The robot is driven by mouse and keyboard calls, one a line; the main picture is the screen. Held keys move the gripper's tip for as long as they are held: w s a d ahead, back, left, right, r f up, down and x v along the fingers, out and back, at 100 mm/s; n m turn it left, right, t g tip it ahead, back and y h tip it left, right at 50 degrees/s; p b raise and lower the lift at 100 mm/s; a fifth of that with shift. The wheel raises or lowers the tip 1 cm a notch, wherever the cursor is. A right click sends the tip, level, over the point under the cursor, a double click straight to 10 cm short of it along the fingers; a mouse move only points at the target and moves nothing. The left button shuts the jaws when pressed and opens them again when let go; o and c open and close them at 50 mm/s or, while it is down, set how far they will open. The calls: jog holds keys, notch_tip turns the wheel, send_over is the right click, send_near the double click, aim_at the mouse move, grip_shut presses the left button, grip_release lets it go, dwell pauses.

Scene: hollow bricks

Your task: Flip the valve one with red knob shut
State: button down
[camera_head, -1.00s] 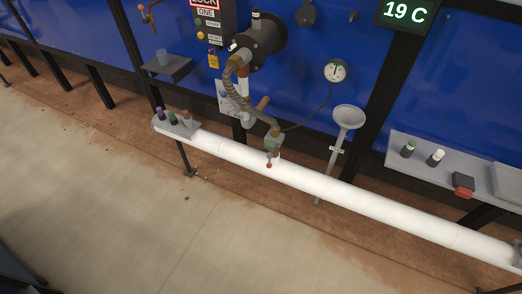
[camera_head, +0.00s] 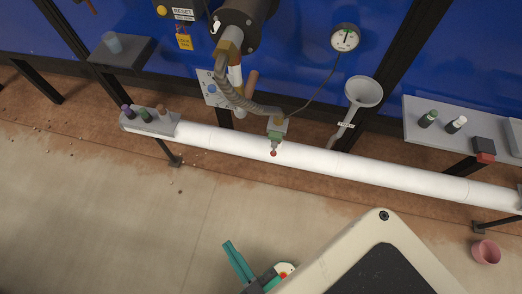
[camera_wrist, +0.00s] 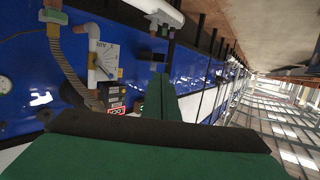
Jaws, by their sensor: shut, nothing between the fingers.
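A small valve (camera_head: 276,136) with a greenish body sits on top of the white pipe, at the end of a ribbed hose. Its red knob (camera_head: 273,153) hangs on a short stem in front of the pipe. My gripper (camera_head: 232,250), with teal fingers, is at the bottom of the head view, below and left of the knob and well apart from it. It is shut and empty. In the wrist view its green fingers (camera_wrist: 161,98) show, with the blue wall behind; I cannot make out the red knob there.
The white pipe (camera_head: 350,168) runs across the front of the blue wall. A funnel (camera_head: 363,92), a gauge (camera_head: 345,37) and a right shelf (camera_head: 408,130) with small bottles are nearby. A pink bucket (camera_head: 486,252) stands on the floor at right.

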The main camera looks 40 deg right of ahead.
jog(key=w+f+n+g, duration=0.1)
jog(key=w+f+g, duration=0.1)
jog(key=f, duration=0.7)
jog(key=w+f+g, duration=0.2)
jog(key=f, duration=0.7)
jog(key=w+d+f+g+h, duration=0.4)
jog(key=w+f, duration=0.3)
jog(key=f, duration=0.5)
jog(key=w+d+g+h, duration=0.1)
jog(key=w+d+h, duration=0.5)
jog(key=w+d, duration=0.25)
jog(key=w+d+r+m+g+h, duration=0.1)
jog(key=w+d+r+m+h, duration=0.2)
jog(key=w+d+r, duration=0.3)
jog(key=shift+w+r+g+h, duration=0.35)
jog(key=shift+r+h, duration=0.3)
jog(key=shift+h, duration=0.25)
jog(key=shift+g, duration=0.25)
